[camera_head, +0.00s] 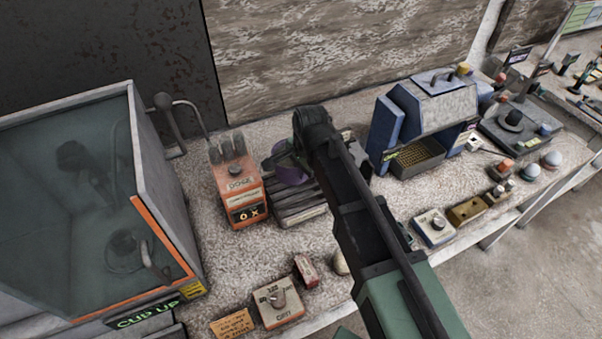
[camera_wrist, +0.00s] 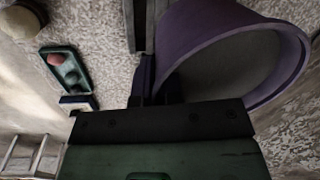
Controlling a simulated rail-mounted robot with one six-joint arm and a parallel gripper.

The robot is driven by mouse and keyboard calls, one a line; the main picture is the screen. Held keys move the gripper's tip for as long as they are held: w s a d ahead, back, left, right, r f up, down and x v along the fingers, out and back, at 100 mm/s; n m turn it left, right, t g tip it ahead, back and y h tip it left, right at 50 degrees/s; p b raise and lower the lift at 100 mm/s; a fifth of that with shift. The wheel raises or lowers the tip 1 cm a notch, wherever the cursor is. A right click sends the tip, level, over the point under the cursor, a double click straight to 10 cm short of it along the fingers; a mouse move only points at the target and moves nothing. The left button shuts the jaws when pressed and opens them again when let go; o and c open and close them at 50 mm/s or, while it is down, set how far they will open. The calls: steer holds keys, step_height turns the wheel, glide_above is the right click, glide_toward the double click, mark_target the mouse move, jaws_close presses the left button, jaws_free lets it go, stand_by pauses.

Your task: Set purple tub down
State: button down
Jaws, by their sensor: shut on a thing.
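The purple tub (camera_wrist: 275,85) fills the upper right of the wrist view, with its wide rim and grey inside showing. My gripper (camera_wrist: 158,88) is shut on the tub at its near left side. In the head view only part of the purple tub (camera_head: 291,172) shows, left of my dark arm, which hides the rest and my fingertips. The tub appears over a dark slatted rack (camera_head: 299,203); I cannot tell whether it touches it.
An orange dose box (camera_head: 238,195) stands just left of the rack. A large glass-fronted cabinet (camera_head: 90,210) is farther left. A blue-grey machine (camera_head: 440,105) stands to the right. Small control boxes (camera_head: 277,303) line the front edge. Speckled counter (camera_head: 235,255) is bare in front of the dose box.

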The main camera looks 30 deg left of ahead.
steer(key=shift+w+d, duration=0.1)
steer(key=shift+w, duration=0.1)
step_height(320, 180, down, 6)
steer(key=b, duration=0.5)
steer(key=shift+r+b, duration=0.2)
steer(key=shift+b, duration=0.1)
steer(key=shift+f+b, duration=0.65)
steer(key=shift+b, duration=0.05)
stand_by(0.9)
steer(key=c, duration=1.2)
jaws_free()
steer(key=shift+s, duration=0.1)
steer(key=shift+r+p, duration=2)
